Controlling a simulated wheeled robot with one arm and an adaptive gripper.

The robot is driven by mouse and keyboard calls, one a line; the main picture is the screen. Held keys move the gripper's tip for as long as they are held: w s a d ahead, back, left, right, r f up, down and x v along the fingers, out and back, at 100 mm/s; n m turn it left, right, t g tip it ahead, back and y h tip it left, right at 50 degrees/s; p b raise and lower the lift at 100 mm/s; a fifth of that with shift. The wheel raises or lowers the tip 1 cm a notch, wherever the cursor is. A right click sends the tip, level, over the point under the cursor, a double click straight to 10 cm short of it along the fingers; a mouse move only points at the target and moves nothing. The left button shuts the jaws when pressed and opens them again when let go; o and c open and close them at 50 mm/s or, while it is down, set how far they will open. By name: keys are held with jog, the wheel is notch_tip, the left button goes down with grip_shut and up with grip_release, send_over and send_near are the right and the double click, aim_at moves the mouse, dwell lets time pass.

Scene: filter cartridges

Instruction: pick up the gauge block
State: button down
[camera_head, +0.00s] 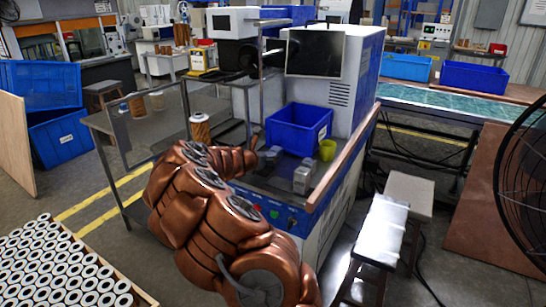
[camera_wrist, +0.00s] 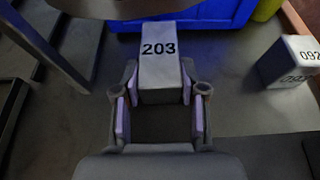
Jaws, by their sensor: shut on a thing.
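A grey gauge block marked 203 (camera_wrist: 160,65) is in the upper middle of the wrist view. My gripper (camera_wrist: 159,98) is shut on it, with one finger pad against each side of its near end. I cannot tell whether the block rests on the bench or is off it. A second grey block marked 092 (camera_wrist: 287,62) stands apart to the right. In the head view this block (camera_head: 302,179) is on the bench, right of my gripper (camera_head: 268,161). The held block is hard to make out there.
A blue bin (camera_head: 298,128) stands behind the blocks on the dark bench, with a yellow-green cup (camera_head: 327,150) at its right. A wooden strip (camera_head: 345,158) edges the bench's right side. A large machine (camera_head: 345,70) stands behind.

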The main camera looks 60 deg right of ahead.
jog(key=shift+r, duration=0.1)
jog(key=shift+r, duration=1.45)
jog(key=shift+a+r, duration=0.15)
jog(key=shift+r, duration=0.15)
jog(key=s+a, duration=0.2)
jog(key=a, duration=0.5)
jog(key=s+a+r, duration=0.1)
jog(key=s+a, duration=0.2)
jog(key=a, duration=0.4)
jog(key=shift+s+a+r, duration=0.15)
jog(key=shift+s+a, duration=0.05)
jog(key=shift+a, duration=0.2)
